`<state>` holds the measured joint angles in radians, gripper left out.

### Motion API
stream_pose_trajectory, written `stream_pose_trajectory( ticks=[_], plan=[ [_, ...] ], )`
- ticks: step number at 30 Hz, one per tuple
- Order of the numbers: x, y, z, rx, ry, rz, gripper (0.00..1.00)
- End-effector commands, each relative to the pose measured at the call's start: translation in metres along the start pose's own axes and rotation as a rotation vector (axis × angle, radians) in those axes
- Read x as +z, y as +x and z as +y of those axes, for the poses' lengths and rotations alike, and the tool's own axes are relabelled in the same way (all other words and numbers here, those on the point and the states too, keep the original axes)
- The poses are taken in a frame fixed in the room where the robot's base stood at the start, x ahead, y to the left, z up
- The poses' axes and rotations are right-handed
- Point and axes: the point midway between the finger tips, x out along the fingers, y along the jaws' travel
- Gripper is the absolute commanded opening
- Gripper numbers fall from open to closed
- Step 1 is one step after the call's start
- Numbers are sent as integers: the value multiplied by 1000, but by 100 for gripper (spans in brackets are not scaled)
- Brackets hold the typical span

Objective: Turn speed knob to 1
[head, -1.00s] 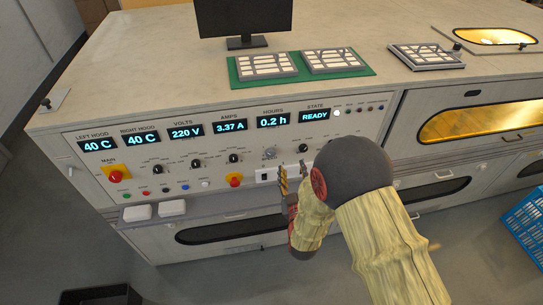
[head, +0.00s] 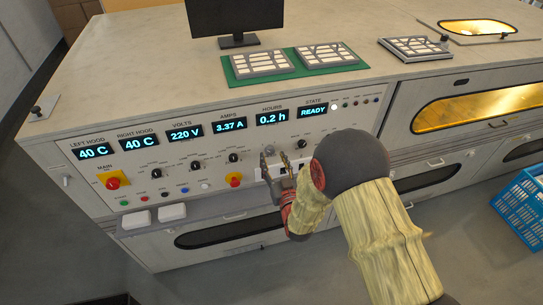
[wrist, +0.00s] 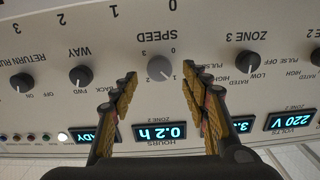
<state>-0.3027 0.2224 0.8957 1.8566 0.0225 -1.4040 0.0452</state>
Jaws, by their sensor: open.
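The speed knob (wrist: 160,67) is a round light-grey knob below its SPEED label in the wrist view, where the panel lettering is upside down. Small digits stand around it; I cannot tell surely which one its pointer faces. My gripper (wrist: 158,79) is open, with one finger on each side of the knob and visible gaps between. I cannot tell how far the fingertips are from the panel. In the head view my gripper (head: 273,160) is at the panel below the HOURS display (head: 272,118), partly covering the knob's area.
In the wrist view the dark WAY knob (wrist: 80,75) and ZONE 3 knob (wrist: 247,62) flank the speed knob. The head view shows a red-and-yellow main switch (head: 113,182), a monitor (head: 237,20) on the bench and a blue crate (head: 522,208) on the floor at right.

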Motion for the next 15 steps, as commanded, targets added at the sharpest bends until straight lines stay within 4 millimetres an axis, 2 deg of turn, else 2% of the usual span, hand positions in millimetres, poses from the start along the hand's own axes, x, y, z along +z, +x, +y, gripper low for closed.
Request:
stream_pose_trajectory(
  ticks=[6,15],
  plan=[
    [1,24,0,0,-1,1,46],
    [0,29,0,0,-1,0,46]
  ],
)
